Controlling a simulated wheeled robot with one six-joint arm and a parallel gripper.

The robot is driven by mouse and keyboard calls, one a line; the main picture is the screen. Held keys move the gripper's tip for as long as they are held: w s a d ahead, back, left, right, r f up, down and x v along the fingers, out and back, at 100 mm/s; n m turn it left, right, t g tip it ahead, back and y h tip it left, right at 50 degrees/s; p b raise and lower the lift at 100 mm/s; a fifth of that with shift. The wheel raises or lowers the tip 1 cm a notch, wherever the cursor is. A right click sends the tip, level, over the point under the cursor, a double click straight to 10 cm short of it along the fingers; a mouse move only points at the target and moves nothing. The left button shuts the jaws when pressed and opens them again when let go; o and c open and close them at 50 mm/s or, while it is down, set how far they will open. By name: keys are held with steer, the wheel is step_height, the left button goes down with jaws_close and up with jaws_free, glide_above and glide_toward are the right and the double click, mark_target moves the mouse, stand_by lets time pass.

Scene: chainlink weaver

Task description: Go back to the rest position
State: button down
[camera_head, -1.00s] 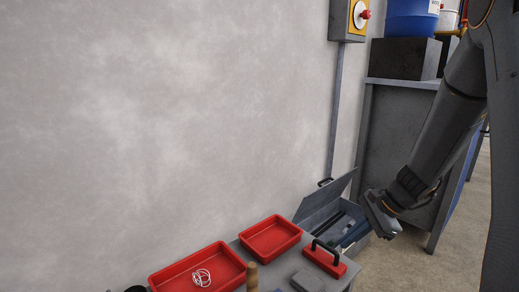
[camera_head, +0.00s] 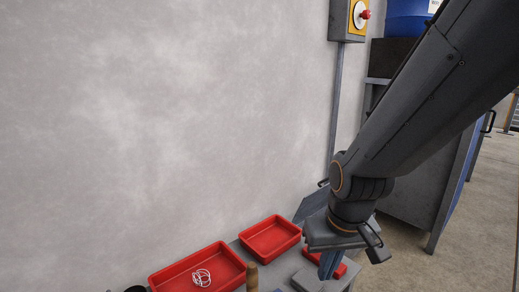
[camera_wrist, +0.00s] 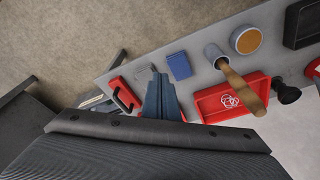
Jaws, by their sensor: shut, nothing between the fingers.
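My gripper (camera_head: 327,268) is shut and empty. It hangs from my arm at the right end of the workbench in the head view, fingers pointing down, in front of a red block with a black handle (camera_head: 352,270). In the wrist view the closed blue-grey fingers (camera_wrist: 160,92) are over the bench, between the handled red block (camera_wrist: 122,96) and a red tray (camera_wrist: 205,105). I cannot tell how high they are above the bench.
A red tray with pale rings (camera_head: 201,278) and an empty red tray (camera_head: 270,237) stand along the wall. A wooden handle (camera_head: 252,276) stands upright beside them. A grey toolbox lid (camera_head: 311,203) is partly hidden behind my arm. Floor is open at right.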

steer(key=s+a+r+n+g+y+p, duration=0.1)
steer(key=s+a+r+n, duration=0.25)
steer(key=s+a, duration=0.4)
steer(key=s+a+r+n+g, duration=0.1)
steer(key=s+a+r+n, duration=0.1)
steer(key=s+a+r, duration=0.4)
steer(key=d+r+m+p, duration=0.2)
steer(key=d+r+p, duration=0.4)
steer(key=p, duration=0.6)
steer(key=d+r+m+h+p, duration=0.1)
steer(key=d+r+m+p, duration=0.1)
steer(key=d+r+p, duration=0.4)
steer(key=s+d+r+m+p, duration=0.1)
steer(key=d+r+m+p, duration=0.2)
steer(key=r+p, duration=1)
steer(key=d+p, duration=0.3)
steer(key=p, duration=0.2)
steer(key=shift+d+r+h+p, duration=0.3)
steer(key=shift+d, duration=0.05)
